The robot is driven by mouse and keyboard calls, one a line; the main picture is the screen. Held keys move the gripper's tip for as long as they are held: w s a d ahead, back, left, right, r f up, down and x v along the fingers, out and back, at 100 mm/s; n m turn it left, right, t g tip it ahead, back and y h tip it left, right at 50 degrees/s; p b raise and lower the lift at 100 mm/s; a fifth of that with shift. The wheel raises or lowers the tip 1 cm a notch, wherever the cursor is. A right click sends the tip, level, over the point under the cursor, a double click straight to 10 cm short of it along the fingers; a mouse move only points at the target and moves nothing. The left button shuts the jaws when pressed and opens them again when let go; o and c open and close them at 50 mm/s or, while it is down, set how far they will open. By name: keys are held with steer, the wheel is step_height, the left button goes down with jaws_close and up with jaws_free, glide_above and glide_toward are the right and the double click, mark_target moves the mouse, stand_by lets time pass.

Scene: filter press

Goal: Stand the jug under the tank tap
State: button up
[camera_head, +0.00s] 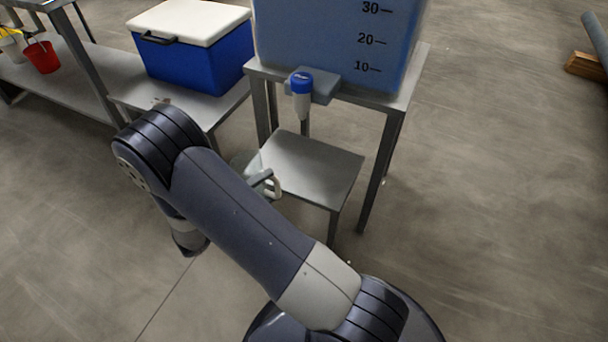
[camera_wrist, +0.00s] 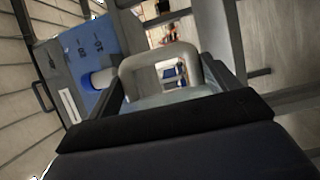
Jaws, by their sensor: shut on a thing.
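The jug is clear with a pale handle. In the head view a part of the jug (camera_head: 272,187) shows past my arm, beside the near left edge of the stand's low shelf (camera_head: 312,168). In the wrist view the jug's handle (camera_wrist: 163,55) rises between the fingers of my gripper (camera_wrist: 170,78), which is shut on the jug. My arm hides most of the jug and gripper in the head view. The tank tap (camera_head: 301,84), with a blue top, sticks out from the blue tank (camera_head: 335,45) above the low shelf. I cannot tell whether the jug touches the shelf.
The low shelf's visible top is bare. The stand's legs (camera_head: 378,172) flank it. A blue cooler with a white lid (camera_head: 190,45) sits on a bench to the left, and a red bucket (camera_head: 42,57) stands farther left. The floor to the right is clear up to a wooden block (camera_head: 585,66).

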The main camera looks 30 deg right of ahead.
steer(key=shift+f+b+x, duration=0.6)
steer(key=shift+b+x, duration=0.3)
steer(key=shift+x, duration=2.05)
steer(key=shift+f+b+x, duration=0.55)
steer(key=shift+b+x, duration=0.35)
steer(key=shift+x, duration=2.1)
steer(key=shift+f+b+x, duration=0.6)
steer(key=shift+b+x, duration=0.3)
steer(key=shift+x, duration=2.05)
steer(key=shift+f, duration=0.15)
steer(key=o, duration=1.2)
steer(key=shift+c, duration=0.2)
steer(key=shift+a+r, duration=0.2)
steer(key=shift+a, duration=0.05)
steer(key=p+v, duration=0.2)
steer(key=v, duration=0.9)
steer(key=shift+a, duration=0.25)
